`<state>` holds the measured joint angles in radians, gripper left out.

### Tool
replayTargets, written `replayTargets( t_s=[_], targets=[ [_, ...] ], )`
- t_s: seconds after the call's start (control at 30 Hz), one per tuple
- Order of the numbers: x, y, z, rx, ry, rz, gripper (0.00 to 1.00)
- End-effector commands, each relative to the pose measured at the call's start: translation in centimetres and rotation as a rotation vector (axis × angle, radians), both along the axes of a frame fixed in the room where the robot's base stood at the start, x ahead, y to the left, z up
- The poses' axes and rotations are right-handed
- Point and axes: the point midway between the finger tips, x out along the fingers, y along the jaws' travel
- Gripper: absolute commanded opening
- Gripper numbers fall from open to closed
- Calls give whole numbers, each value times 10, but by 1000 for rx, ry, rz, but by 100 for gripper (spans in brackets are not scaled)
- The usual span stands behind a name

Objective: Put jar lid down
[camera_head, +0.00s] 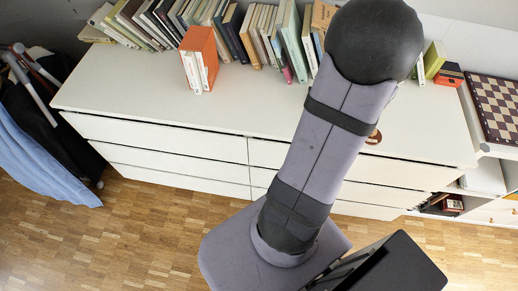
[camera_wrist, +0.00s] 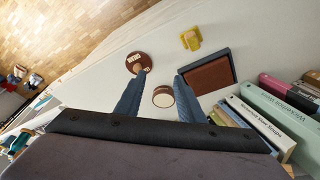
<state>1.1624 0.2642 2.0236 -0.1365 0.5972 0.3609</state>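My gripper (camera_wrist: 158,76) reaches over the white dresser top in the wrist view, its two dark fingers spread apart. A small round piece with a cream face and brown rim (camera_wrist: 163,96), which looks like the jar lid, shows between the fingers, nearer the right one. I see no clear contact with either finger, and its height above the surface is hard to tell. A round reddish-brown object with a pale label (camera_wrist: 138,63) lies by the left fingertip. A similar brown object (camera_head: 373,137) shows near the dresser's front edge in the head view, where my arm hides the gripper.
A dark-rimmed brown tray (camera_wrist: 208,73) lies by the right finger, with a yellow object (camera_wrist: 190,40) beyond. Books (camera_wrist: 270,125) stand at the right. In the head view, an orange book (camera_head: 199,43) stands before the row; the dresser's left top (camera_head: 130,85) is clear.

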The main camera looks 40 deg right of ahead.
Motion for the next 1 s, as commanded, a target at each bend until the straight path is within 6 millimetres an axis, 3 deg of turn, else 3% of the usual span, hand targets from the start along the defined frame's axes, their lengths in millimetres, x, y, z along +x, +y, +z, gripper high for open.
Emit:
replayTargets(
  t_s=[0.1,0.17,0.3,0.43,0.6,0.8,1.0],
  targets=[
    [48,51,0,30,16,185,35],
    [70,83,-1,48,26,293,35],
    [106,169,-4,91,61,567,35],
    [117,248,-8,127,100,822,35],
    [104,331,-13,164,153,1116,35],
    [79,384,-18,189,199,1339,35],
    [68,399,-20,197,218,1416,35]
  ],
)
